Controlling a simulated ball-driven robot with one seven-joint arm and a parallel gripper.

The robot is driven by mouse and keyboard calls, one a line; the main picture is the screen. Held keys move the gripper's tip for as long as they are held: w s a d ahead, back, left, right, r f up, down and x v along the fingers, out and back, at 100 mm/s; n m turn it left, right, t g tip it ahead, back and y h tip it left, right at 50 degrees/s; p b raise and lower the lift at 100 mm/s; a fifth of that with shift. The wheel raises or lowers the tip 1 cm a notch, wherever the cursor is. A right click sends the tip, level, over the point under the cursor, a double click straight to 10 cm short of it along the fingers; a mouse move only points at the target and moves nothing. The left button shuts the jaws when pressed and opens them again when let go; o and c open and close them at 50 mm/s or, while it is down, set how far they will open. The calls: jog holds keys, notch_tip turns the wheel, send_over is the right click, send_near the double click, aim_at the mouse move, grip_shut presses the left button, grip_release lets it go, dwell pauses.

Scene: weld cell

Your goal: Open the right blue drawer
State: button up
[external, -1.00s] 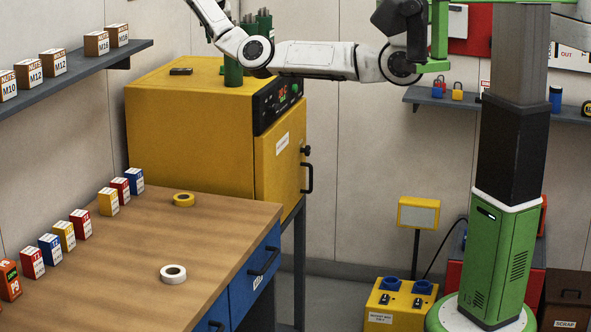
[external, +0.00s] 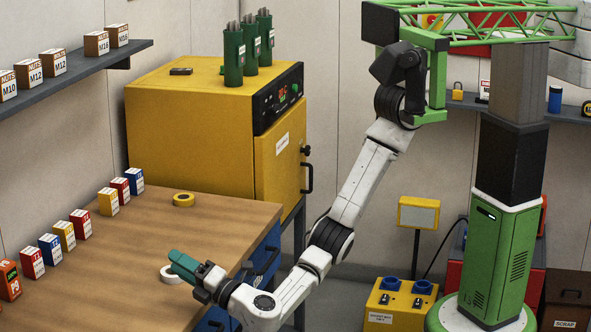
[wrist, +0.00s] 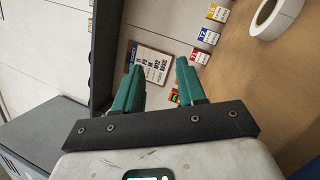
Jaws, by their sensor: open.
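The right blue drawer (external: 268,246) is in the table's front in the external view, with a dark bar handle (external: 268,259). It looks shut, and my forearm hides part of it. Another blue drawer (external: 211,318) shows nearer the camera, mostly hidden. My gripper (external: 178,260) has teal fingers and appears over the tabletop, left of the right drawer and apart from its handle. In the wrist view my gripper (wrist: 158,68) is open with nothing between the fingers. No drawer shows clearly there.
A white tape roll (external: 168,277) lies by my gripper, partly hidden; it also shows in the wrist view (wrist: 275,16). A yellow tape roll (external: 184,200) and several small boxes (external: 108,202) stand on the table (external: 150,230). A yellow oven (external: 190,125) stands behind.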

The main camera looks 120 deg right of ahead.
jog(key=s+a+f+n+t+y, duration=0.3)
jog(key=s+a+f+n, duration=0.1)
jog(key=s+a+f, duration=0.5)
jog(key=s+d+f+m+g+h+p, duration=0.15)
jog(key=s+d+f+m+g, duration=0.35)
jog(key=s+d, duration=0.7)
jog(key=s+d+f+m+g+h+p, duration=0.1)
jog(key=s+d+f+m+g+h, duration=0.2)
jog(key=s+d+f+m, duration=0.85)
jog(key=d+r+n+p, duration=0.2)
jog(key=d+r+n, duration=0.2)
jog(key=d+r, duration=0.2)
jog(key=shift+w+d+r+p, duration=0.2)
jog(key=shift+r+p, duration=0.2)
jog(key=shift+r, duration=0.25)
jog(key=shift+y, duration=0.25)
jog(key=shift+c, duration=0.4)
grip_shut()
